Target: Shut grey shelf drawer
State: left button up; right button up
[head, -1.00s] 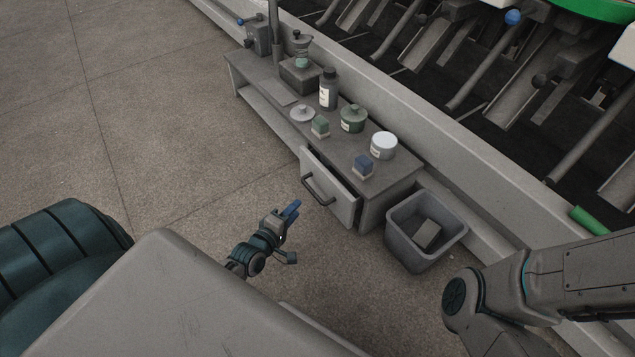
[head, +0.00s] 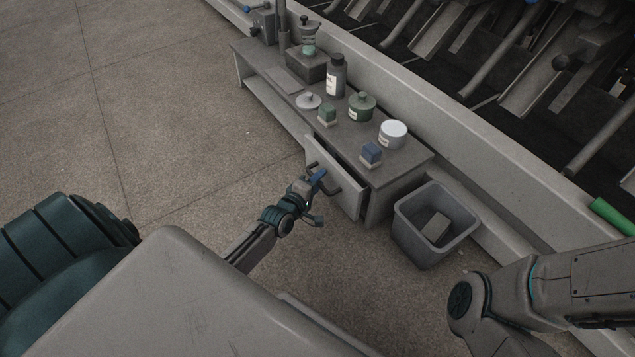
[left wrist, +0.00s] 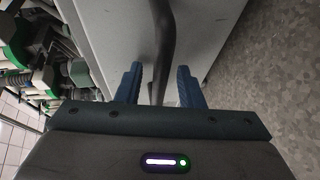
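The grey drawer (head: 347,196) of the low grey shelf unit stands partly open, with a dark gap behind its front panel. Its dark bar handle (head: 333,188) is partly hidden by my left gripper (head: 317,179). In the left wrist view, the two blue fingers of my left gripper (left wrist: 159,75) are apart. The handle (left wrist: 163,40) runs between them, with space seen on both sides, in front of the drawer front (left wrist: 115,35). Whether a finger touches the handle or panel I cannot tell. My right gripper is out of view; only part of my right arm shows.
The shelf top (head: 345,140) holds a dark bottle (head: 336,78), a green jar (head: 361,107), a white-lidded tub (head: 392,134) and small blocks. A grey bin (head: 432,240) stands right of the shelf. A machine runs behind. The floor at left is clear.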

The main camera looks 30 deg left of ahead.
aim_at(329, 176)
pick_arm(q)
grip_shut()
jog(key=shift+w+d, duration=0.35)
jog(key=shift+w, duration=0.5)
jog(key=shift+w+d, duration=0.35)
jog(key=shift+w, duration=0.5)
jog(key=shift+r, duration=0.1)
grip_release()
jog(key=shift+w, duration=0.1)
